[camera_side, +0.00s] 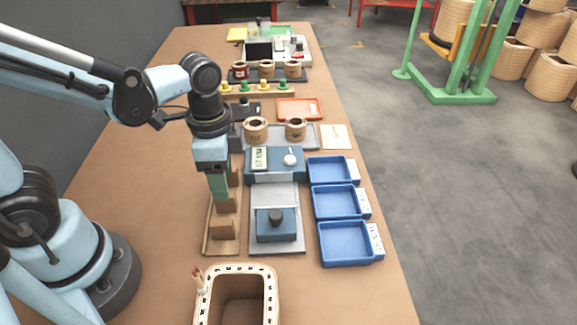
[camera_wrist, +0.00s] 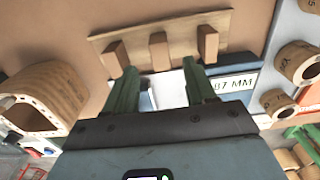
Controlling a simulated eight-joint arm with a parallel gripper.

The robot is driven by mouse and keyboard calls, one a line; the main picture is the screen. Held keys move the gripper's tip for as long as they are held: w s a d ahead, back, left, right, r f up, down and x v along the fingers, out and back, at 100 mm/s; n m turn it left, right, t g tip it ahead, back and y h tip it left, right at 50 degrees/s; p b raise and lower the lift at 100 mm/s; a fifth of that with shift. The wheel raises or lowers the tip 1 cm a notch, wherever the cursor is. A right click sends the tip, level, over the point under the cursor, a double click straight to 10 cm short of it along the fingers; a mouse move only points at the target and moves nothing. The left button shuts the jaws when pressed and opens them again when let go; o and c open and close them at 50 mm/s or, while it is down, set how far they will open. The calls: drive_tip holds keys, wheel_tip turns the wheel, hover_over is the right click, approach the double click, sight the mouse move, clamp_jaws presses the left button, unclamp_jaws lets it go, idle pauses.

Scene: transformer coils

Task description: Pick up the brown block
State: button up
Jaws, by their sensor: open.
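Several brown blocks stand in a row on a light wooden board (camera_side: 212,242). In the side view, a near block (camera_side: 223,229) shows clearly, while the ones behind it are partly covered by my gripper (camera_side: 218,190). In the wrist view, three blocks show on the board (camera_wrist: 182,30): a left one (camera_wrist: 116,54), a middle one (camera_wrist: 159,51) and a right one (camera_wrist: 207,43). My gripper (camera_wrist: 160,70) has its green fingers apart with nothing between them. The middle block lies ahead between the fingertips. I cannot tell the height gap.
A blue gauge box (camera_side: 275,165) and a grey plate with a blue block (camera_side: 276,225) stand right of the board. Blue trays (camera_side: 335,202) line the right table edge. A coil frame (camera_side: 240,272) stands at the front. Table left of the board is clear.

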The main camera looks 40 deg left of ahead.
drive_tip(key=shift+w+f, duration=0.1)
drive_tip(key=shift+f, duration=2.95)
clamp_jaws()
drive_tip(key=shift+r, duration=0.15)
